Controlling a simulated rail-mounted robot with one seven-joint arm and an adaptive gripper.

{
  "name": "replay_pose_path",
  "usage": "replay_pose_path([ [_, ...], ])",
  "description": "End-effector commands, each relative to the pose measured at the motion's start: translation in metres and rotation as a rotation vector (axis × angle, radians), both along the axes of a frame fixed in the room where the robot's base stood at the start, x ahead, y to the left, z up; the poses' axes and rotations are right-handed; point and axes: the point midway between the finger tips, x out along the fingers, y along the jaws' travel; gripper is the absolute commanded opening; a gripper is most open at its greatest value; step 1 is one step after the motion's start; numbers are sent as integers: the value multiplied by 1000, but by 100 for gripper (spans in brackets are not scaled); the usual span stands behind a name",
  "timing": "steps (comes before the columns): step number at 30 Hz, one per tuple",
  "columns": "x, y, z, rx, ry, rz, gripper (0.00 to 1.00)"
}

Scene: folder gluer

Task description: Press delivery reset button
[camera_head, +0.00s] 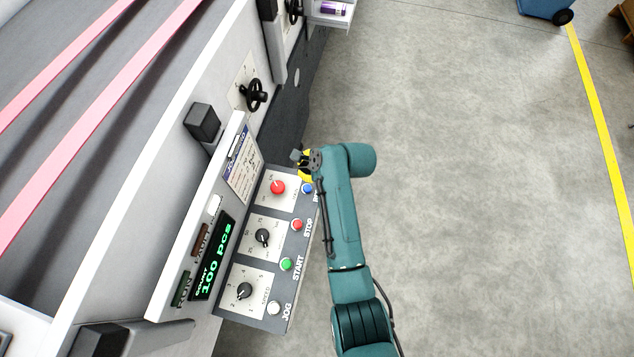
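The slanted control panel (257,260) is on the side of the machine, left of my arm. A blue button (307,188) sits at its upper right end, and the label beside it is mostly hidden by my arm. I cannot read whether it is the delivery reset button. Below it in the picture are a red STOP button (297,225), a green START button (286,264) and a white JOG button (274,308). My gripper (298,156) is just above the panel's upper end in the picture, apart from the blue button. Its fingers are small and dark, and their opening is unclear.
A large red knob (278,187) and black dials (262,237) share the panel. A yellow piece (304,178) shows beside my gripper. A black handwheel (254,95) protrudes beyond. The grey floor (470,200) at right is clear.

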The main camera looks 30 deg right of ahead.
Motion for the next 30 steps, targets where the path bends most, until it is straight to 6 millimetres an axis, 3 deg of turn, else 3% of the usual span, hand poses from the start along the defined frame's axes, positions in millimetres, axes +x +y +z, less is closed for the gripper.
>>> replay_pose_path([
  [11, 0, 0, -5, -3, -1, 2, 0],
  [30, 0, 0, -82, -3, -1, 3, 0],
])
